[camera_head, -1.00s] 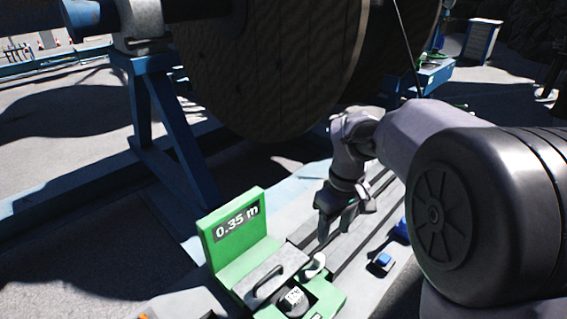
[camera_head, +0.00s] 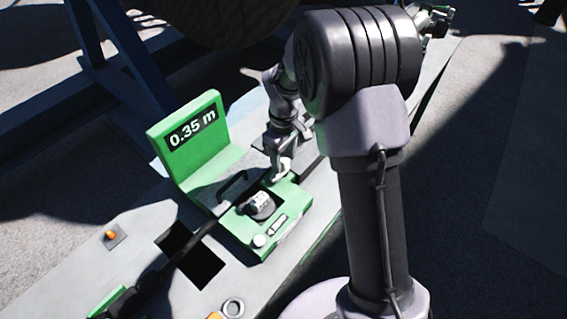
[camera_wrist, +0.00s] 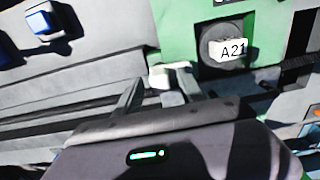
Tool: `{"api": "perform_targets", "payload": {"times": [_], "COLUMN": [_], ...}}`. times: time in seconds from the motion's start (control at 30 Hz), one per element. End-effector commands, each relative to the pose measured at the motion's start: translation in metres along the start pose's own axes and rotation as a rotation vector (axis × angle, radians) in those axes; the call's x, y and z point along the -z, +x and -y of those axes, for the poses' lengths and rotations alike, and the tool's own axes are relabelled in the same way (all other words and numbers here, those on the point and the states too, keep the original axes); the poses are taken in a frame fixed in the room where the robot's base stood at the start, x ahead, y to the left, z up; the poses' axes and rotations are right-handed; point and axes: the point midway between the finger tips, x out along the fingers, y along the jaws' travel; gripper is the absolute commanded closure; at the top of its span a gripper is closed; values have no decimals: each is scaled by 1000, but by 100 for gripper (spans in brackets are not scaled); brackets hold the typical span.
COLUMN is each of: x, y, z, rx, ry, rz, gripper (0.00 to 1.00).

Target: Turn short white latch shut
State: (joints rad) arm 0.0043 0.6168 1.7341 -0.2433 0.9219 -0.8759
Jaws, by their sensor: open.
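The short white latch (camera_wrist: 168,73) shows in the wrist view at the edge of the green counter unit, by the tips of my gripper (camera_wrist: 161,84). My two fingers are apart, one on each side of the latch. I cannot tell whether they touch it. In the head view my gripper (camera_head: 279,170) points down at the far edge of the green unit (camera_head: 215,172), and the latch cannot be made out clearly behind the fingers. The unit's upright panel reads 0.35 m. A round dark knob with a white A21 tag (camera_wrist: 231,49) sits beside the latch.
A dark handle (camera_head: 232,186) stands on the unit near the knob. An orange button (camera_head: 110,235) and dark rectangular openings (camera_head: 202,267) lie in the grey deck at the lower left. A blue block (camera_wrist: 45,21) shows at the wrist view's upper left. The large reel hangs behind.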

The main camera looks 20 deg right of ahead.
Motion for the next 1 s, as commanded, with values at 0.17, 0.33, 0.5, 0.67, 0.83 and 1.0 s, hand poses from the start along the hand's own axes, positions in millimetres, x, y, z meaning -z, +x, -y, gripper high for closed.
{"api": "perform_targets", "payload": {"times": [0.17, 0.33, 0.5, 0.67, 0.83, 1.0], "x": [0, 0, 0, 0, 0, 0], "y": [4, 3, 3, 3, 3, 3], "z": [0, 0, 0, 0, 0, 0], "rx": [0, 0, 0, 0, 0, 0], "ry": [0, 0, 0, 0, 19, 90], "rz": [0, 0, 0, 0, 0, 0], "gripper": [53, 61, 94, 100, 100, 100]}}
